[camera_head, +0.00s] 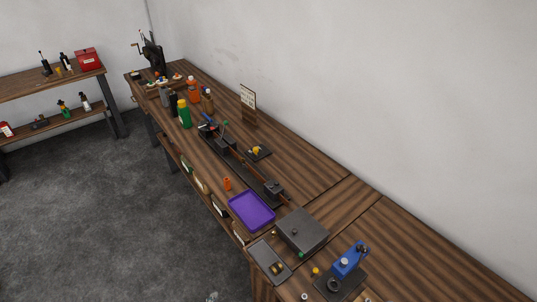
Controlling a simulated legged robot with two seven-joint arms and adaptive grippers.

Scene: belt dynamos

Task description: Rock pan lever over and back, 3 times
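No part is clearly marked as the pan lever, and I cannot tell for sure which one it is. Neither gripper shows clearly. A small pale shape (212,296) at the bottom edge is too small to identify.
The long wooden bench (308,155) runs along the wall. On it are a purple tray (252,210), a grey box (302,231), a grey plate (269,262), a green bottle (184,114) and a sign (248,97). A shelf (50,84) stands left; the floor between is clear.

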